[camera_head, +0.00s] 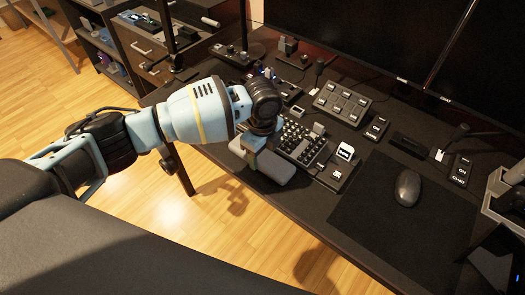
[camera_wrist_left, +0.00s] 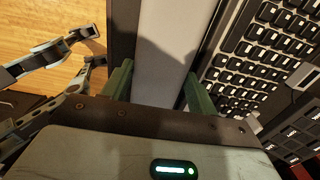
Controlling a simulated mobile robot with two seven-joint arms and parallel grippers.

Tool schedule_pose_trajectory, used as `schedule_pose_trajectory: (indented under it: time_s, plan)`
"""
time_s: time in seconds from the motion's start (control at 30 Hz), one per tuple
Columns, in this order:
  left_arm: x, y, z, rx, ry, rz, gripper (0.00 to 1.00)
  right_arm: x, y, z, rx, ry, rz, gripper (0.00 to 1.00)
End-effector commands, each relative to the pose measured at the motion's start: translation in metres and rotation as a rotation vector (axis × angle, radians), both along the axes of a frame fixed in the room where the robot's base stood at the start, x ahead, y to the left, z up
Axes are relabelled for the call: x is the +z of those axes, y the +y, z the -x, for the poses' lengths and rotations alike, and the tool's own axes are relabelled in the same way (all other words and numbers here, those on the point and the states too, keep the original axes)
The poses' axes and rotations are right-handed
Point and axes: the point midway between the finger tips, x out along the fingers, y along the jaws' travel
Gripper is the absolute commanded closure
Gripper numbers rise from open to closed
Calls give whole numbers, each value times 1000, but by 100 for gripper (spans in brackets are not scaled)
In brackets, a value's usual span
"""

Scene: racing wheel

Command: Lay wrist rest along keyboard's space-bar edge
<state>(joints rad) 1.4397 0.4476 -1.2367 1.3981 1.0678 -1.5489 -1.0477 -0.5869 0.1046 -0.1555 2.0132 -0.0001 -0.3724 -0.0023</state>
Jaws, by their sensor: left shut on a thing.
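The wrist rest is a plain grey bar (camera_head: 276,168) at the desk's front edge, beside the near long side of the black keyboard (camera_head: 301,143). My left gripper (camera_head: 255,146) is shut across the bar. In the left wrist view its green fingers (camera_wrist_left: 157,88) stand on either side of the pale wrist rest (camera_wrist_left: 163,45). The keyboard (camera_wrist_left: 258,50) is just to the right there, with the bar roughly parallel to it and a narrow dark gap between. I cannot tell whether the bar touches the desk. My gripper hides part of the bar. My right gripper is not seen.
A small switch box (camera_head: 337,172) stands close to the keyboard's right end. A dark mat (camera_head: 385,225) with a mouse (camera_head: 407,187) lies farther right. A button panel (camera_head: 342,103) and monitors stand behind. The desk's front edge drops to the wooden floor (camera_head: 180,235).

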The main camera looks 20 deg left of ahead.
Motion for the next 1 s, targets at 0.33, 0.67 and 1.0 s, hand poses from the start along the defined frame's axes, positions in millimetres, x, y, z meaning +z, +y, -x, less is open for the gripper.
schedule_pose_trajectory:
  time_s: [0.33, 0.67, 1.0]
  plan:
    - [-1, 0, 0, 1, -1, 1, 71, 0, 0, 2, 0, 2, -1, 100]
    - [-7, 0, 0, 1, 0, 1, 71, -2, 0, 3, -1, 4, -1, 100]
    - [-11, 0, -1, 1, -1, 1, 34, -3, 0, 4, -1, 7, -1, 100]
